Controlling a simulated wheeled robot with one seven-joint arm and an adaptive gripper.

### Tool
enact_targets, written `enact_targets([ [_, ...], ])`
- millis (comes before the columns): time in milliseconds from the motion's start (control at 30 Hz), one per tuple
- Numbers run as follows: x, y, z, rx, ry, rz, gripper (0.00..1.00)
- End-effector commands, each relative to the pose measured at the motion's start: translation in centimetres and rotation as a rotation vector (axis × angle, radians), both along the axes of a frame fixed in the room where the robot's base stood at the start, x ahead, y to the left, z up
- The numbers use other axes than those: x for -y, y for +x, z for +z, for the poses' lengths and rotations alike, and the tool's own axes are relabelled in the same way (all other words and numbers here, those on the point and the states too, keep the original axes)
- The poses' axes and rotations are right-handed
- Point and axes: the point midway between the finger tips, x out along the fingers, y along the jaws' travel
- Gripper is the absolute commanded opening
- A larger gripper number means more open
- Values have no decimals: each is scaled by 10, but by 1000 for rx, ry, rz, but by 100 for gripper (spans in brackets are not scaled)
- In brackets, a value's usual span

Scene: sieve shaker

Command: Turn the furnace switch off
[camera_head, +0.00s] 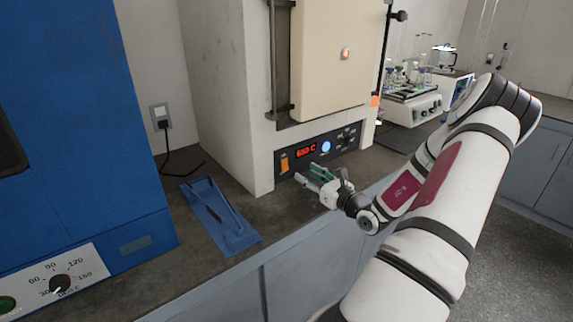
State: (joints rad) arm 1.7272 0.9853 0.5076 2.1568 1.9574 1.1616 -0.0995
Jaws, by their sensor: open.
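The furnace (228,110) is a tall cream cabinet on the counter with its door closed. Its dark control panel (343,139) runs along the lower front. The furnace switch (284,162) is an orange rocker at the panel's left end, and it looks lit. A red display (306,149) beside it shows a reading that looks like 600 C. My gripper (304,177) is open and empty, just in front of and below the panel, a little right of and below the switch. It appears apart from the switch.
A blue tray-like holder (231,234) lies on the counter left of the furnace. A blue oven (80,120) with a dial stands at far left. A shaker with flasks (412,105) is at the back right. A black cord (168,150) runs from the wall outlet.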

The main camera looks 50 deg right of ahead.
Motion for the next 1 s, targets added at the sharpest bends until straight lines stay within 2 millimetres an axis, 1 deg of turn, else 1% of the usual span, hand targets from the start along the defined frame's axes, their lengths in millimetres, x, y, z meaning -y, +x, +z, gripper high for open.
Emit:
enact_targets([
  [33,2,11,-1,1,0,2,42],
  [300,14,62,-1,1,0,3,42],
  [500,20,88,0,0,-1,3,42],
  [700,23,97,0,-1,0,1,42],
  [967,23,98,0,-1,0,1,42],
  [1000,23,98,0,-1,0,1,33],
])
